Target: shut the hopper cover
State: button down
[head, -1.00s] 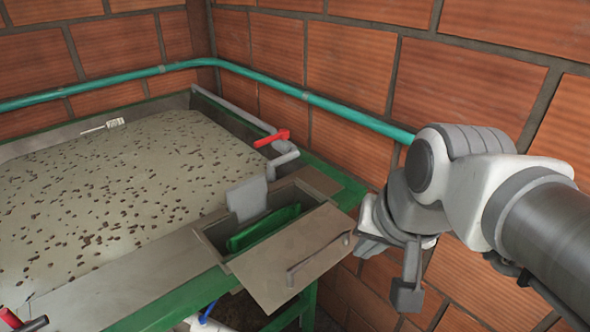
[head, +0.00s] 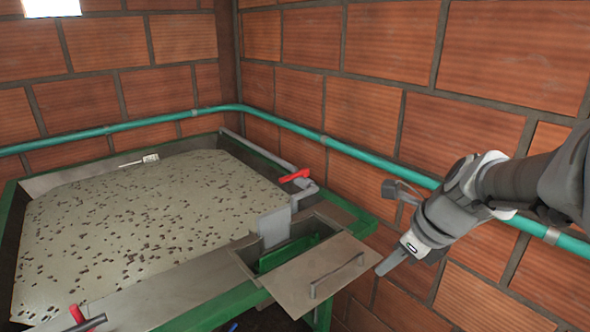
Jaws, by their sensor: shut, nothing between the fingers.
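The hopper cover (head: 318,273) is a flat grey metal plate with a bar handle (head: 337,274) on top. It lies open, swung out toward the front right, beside the hopper opening (head: 284,243). A green piece (head: 291,254) shows inside the opening, and a grey upright plate (head: 274,226) stands at its left side. My gripper (head: 380,270) is at the right of the cover, close to its right edge in the picture, pointing down and left. Its fingers look together and hold nothing. I cannot tell whether it touches the cover.
A wide tank (head: 45,182) of greyish liquid with dark specks fills the left. A red-handled valve (head: 296,176) sits at the tank's back right corner. A teal pipe (head: 330,143) runs along the brick wall (head: 365,50) behind my arm.

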jog(key=m, duration=0.1)
send_near(350, 271)
jog(key=s+a+f, duration=0.2)
jog(key=a+f, duration=0.2)
jog(key=shift+w+r, duration=0.1)
jog(key=shift+r, duration=0.15)
